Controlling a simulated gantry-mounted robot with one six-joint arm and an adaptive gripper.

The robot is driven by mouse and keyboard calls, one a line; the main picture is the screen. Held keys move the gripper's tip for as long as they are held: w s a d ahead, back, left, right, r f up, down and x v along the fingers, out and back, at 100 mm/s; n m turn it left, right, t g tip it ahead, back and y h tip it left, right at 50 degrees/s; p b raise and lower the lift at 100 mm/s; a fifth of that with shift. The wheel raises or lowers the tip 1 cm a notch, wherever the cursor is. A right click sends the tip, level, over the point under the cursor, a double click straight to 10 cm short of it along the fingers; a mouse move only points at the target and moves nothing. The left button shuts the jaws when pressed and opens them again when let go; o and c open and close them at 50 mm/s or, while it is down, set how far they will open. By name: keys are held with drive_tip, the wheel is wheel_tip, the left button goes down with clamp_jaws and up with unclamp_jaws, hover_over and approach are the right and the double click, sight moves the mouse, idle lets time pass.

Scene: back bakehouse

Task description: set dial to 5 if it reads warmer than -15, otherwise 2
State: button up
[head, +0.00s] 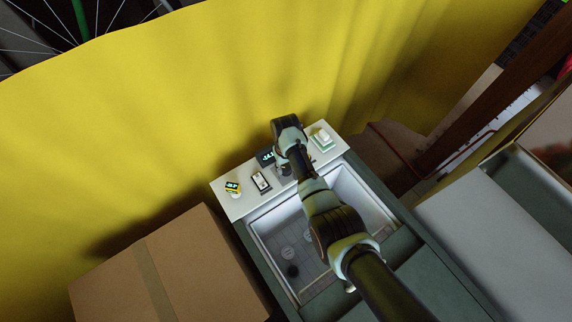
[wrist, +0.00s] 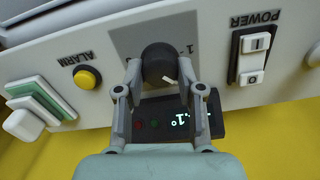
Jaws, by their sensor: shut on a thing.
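The dial (wrist: 158,62) is a dark round knob with a white pointer mark on a grey plate, in the wrist view. My gripper (wrist: 158,72) is shut on it, with one finger at each side. A dark display (wrist: 190,121) with lit digits sits just beyond the dial, upside down and partly covered by my finger. In the head view the display (head: 267,157) shows small digits that seem to start with -14; the last digit is unclear.
The white panel (head: 234,206) also carries a POWER rocker (wrist: 250,55), a yellow ALARM button (wrist: 87,77), a green-and-white block (head: 322,139) and a small yellow gadget with a lit readout (head: 233,187). A cardboard box (head: 190,262) stands left of the open white basin (head: 265,232). A yellow curtain (head: 200,90) hangs behind.

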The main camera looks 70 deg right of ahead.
drive_tip(key=shift+n, duration=0.7)
drive_tip(key=o, duration=1.1)
drive_tip(key=shift+o, duration=0.2)
wheel_tip(320, 180, up, 12)
